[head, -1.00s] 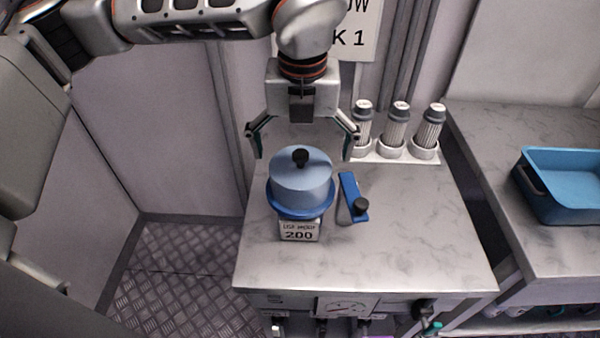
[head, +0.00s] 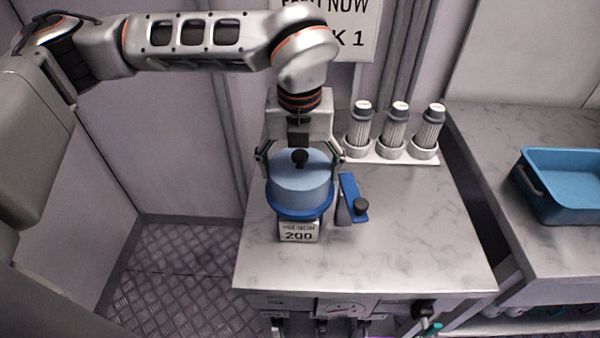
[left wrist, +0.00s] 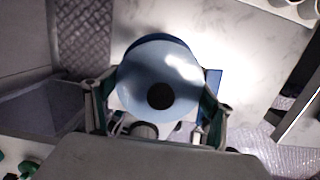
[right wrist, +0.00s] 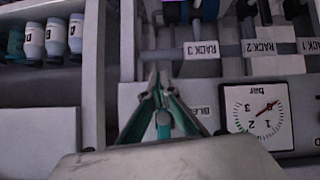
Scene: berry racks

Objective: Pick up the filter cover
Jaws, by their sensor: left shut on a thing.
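The filter cover (head: 302,192) is a light blue cylinder with a black knob on top. It sits upright on a darker blue ring-shaped base (head: 300,213) on the left counter. My left gripper (head: 302,160) comes down from above and behind, with a finger on either side of the cover, shut on it. The left wrist view shows the cover (left wrist: 158,78) between the two fingers. My right gripper (right wrist: 159,78) shows only in the right wrist view, with its fingertips together and nothing visible between them.
A blue latch-like piece with a black knob (head: 353,199) stands just right of the cover. Several white filter cartridges (head: 396,125) stand in a rack behind. A blue tray (head: 565,210) is on the right counter. A pressure gauge (right wrist: 258,112) faces the right wrist.

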